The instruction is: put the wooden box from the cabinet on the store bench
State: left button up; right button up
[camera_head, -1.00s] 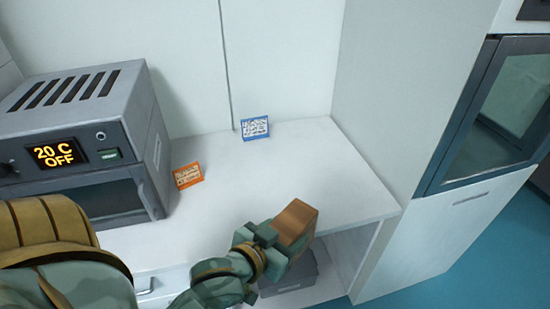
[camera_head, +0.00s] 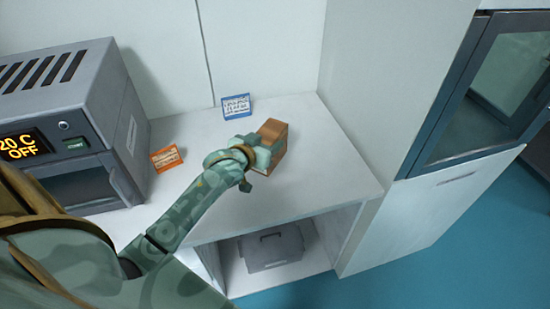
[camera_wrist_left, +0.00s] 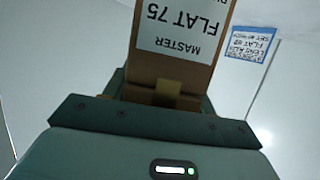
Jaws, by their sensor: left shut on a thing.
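The wooden box (camera_head: 274,138) is small and brown. My left gripper (camera_head: 258,156) is shut on it, over the white bench top (camera_head: 320,180). I cannot tell for certain whether the box touches the surface. In the left wrist view the box (camera_wrist_left: 197,82) sits between the jaws (camera_wrist_left: 165,98) and bears a white label reading "MASTER FLAT 75". My right gripper is not in view.
A grey oven (camera_head: 65,120) reading "20 C OFF" stands at the left of the bench. A grey case (camera_head: 272,248) sits on the lower shelf. A tall cabinet (camera_head: 395,90) borders the right. The bench's right part is clear.

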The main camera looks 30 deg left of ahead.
pick_arm(q)
jog(key=w+f, duration=0.1)
jog(key=w+d+f+b, duration=0.1)
jog(key=f, duration=0.1)
jog(key=shift+w+d+f, duration=0.15)
notch_tip(320, 180, down, 4)
jog(key=shift+w+d+r+b, duration=0.1)
jog(key=shift+w+r+b, duration=0.1)
jog(key=shift+b, duration=0.6)
jog(key=shift+r, duration=0.1)
jog(key=shift+s, duration=0.1)
jog(key=o, duration=1.5)
jog(key=shift+c, duration=0.2)
